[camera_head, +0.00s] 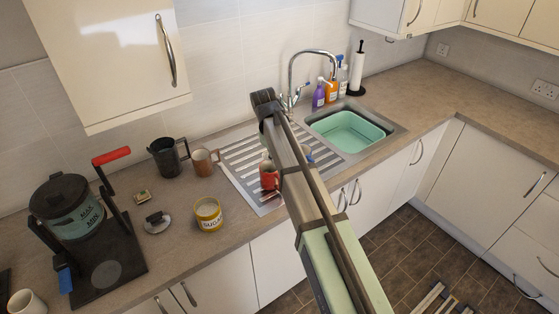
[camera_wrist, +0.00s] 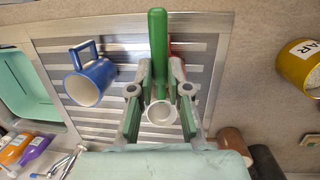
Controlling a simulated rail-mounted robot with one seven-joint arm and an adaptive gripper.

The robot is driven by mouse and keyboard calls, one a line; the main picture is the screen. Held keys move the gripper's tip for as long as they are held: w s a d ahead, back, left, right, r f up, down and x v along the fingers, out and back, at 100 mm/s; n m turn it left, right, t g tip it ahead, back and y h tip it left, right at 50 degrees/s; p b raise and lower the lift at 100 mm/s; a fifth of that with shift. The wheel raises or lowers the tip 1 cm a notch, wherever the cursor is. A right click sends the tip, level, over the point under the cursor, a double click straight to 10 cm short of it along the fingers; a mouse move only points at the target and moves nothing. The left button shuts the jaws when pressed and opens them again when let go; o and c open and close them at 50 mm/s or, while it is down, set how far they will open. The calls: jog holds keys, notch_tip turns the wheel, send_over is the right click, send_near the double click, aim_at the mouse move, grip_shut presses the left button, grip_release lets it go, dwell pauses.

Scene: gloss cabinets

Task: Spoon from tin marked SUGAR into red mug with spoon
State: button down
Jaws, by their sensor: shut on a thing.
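The yellow tin marked SUGAR (camera_head: 208,214) stands open on the worktop, with pale contents; it also shows at the right edge of the wrist view (camera_wrist: 297,66). The red mug (camera_head: 269,176) stands on the metal drainer, partly covered by my arm. In the wrist view, a sliver of the red mug (camera_wrist: 177,49) shows behind the green handle. My gripper (camera_wrist: 160,78) is over the drainer, shut on the green-handled spoon (camera_wrist: 158,40). A pale round part lies between the fingers; I cannot tell whether it is the spoon's bowl. In the head view my arm hides the gripper.
A blue mug (camera_wrist: 91,80) lies close to the gripper on the drainer (camera_wrist: 60,45). The sink (camera_head: 352,130), bottles (camera_head: 331,90) and tap (camera_head: 292,70) are behind right.

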jog(key=t+h, duration=0.1)
jog(key=r+t+h+p, duration=0.1)
jog(key=h, duration=0.1)
jog(key=shift+s+a, duration=0.15)
jog(key=shift+a, duration=0.05)
jog(key=y, duration=0.1)
jog(key=g+y+p, duration=0.1)
jog(key=shift+w+d+r+g+y, duration=0.2)
jog(key=shift+w+d+g+y, duration=0.05)
jog(key=shift+g+y, duration=0.15)
jog(key=shift+r+g+y, duration=0.15)
jog(key=shift+g+y, duration=0.35)
jog(key=shift+y, duration=0.1)
dwell(1.5)
dwell(0.4)
dwell(0.7)
